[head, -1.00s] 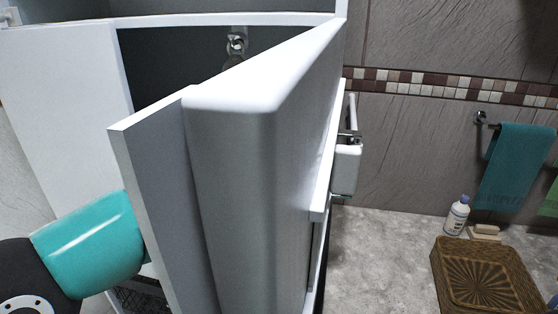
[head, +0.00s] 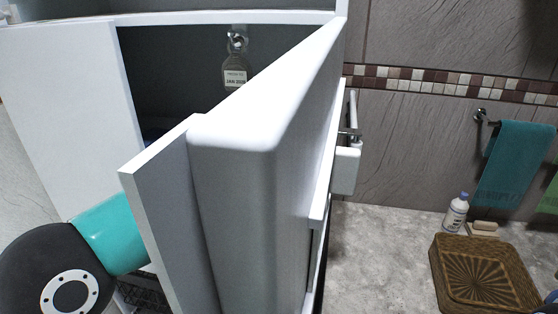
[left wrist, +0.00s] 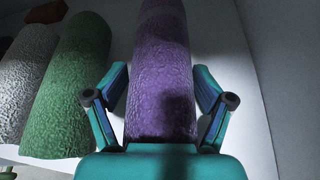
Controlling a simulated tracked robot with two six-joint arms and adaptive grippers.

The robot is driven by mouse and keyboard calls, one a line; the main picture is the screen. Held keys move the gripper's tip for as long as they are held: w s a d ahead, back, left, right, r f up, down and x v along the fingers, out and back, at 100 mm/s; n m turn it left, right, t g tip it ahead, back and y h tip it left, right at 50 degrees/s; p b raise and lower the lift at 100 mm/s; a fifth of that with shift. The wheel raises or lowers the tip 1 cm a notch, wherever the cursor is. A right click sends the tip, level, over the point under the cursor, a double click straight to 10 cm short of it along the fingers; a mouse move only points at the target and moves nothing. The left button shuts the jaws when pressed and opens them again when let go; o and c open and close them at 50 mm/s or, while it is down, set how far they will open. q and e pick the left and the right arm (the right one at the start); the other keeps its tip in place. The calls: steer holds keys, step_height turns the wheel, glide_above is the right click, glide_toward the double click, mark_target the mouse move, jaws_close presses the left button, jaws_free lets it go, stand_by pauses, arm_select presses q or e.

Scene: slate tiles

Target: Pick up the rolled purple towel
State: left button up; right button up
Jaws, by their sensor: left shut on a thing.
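The rolled purple towel (left wrist: 160,50) stands out in the middle of the left wrist view, its near end close to the palm. My left gripper (left wrist: 160,82) has a finger on each side of it and is shut on it. In the head view the left gripper and the towel are hidden behind the open white cabinet door (head: 290,110); only my teal and black arm links show at the lower left. My right gripper is not in view.
A green roll (left wrist: 72,85) and a grey-white roll (left wrist: 25,75) lie left of the towel. A pale wall (left wrist: 250,90) is close on its right.

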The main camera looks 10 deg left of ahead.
arm_select(q)
steer(key=shift+r, duration=0.1)
step_height(320, 180, up, 10)
steer(key=p, duration=0.3)
steer(key=shift+c, duration=0.7)
stand_by(0.5)
